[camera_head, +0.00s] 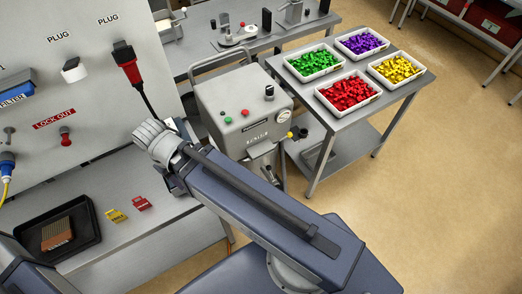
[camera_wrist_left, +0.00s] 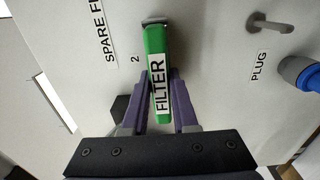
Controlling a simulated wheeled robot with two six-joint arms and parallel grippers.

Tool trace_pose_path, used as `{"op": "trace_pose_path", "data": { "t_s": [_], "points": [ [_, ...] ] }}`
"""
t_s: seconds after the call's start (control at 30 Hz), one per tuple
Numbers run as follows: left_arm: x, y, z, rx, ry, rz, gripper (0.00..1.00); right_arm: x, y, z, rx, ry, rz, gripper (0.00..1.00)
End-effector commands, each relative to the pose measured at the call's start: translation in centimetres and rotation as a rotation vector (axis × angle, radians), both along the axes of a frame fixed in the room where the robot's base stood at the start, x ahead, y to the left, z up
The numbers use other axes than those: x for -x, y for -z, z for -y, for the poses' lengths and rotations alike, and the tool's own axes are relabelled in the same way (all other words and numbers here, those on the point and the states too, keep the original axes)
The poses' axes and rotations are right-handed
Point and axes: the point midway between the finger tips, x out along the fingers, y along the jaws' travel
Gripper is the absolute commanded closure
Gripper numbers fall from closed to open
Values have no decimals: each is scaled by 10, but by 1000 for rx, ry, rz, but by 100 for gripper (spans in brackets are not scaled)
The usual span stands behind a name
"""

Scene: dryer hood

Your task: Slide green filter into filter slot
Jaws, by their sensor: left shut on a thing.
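In the left wrist view, the green filter (camera_wrist_left: 156,50), with a white FILTER label, stands out from a pale panel (camera_wrist_left: 205,50). My left gripper (camera_wrist_left: 160,85) is shut on it, one purple finger on each side. The filter's far end meets a small metallic piece (camera_wrist_left: 156,20) at the panel, beside the number 2 and a SPARE label; I cannot tell how deep it sits. In the head view, a blue filter (camera_head: 16,95) sits on the panel at the left edge. The filter slot cannot be identified for sure. My right arm crosses the head view, its gripper jaws not visible.
A black tray (camera_head: 90,240) with a brown ribbed block (camera_head: 57,232) lies on the bench below the panel. Yellow (camera_head: 115,215) and red (camera_head: 141,204) tags lie beside it. In the wrist view, a metal peg (camera_wrist_left: 270,25) and a blue plug (camera_wrist_left: 300,72) are to the right.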

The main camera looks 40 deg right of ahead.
Motion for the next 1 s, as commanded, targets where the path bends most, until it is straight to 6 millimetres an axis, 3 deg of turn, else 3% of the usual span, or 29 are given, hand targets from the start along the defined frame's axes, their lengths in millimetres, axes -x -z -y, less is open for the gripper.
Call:
{"op": "trace_pose_path", "data": {
  "t_s": [1.0],
  "points": [
    [29,0,-2,0,-1,0,100,0,0,0,0,0,0,50]
  ]
}}
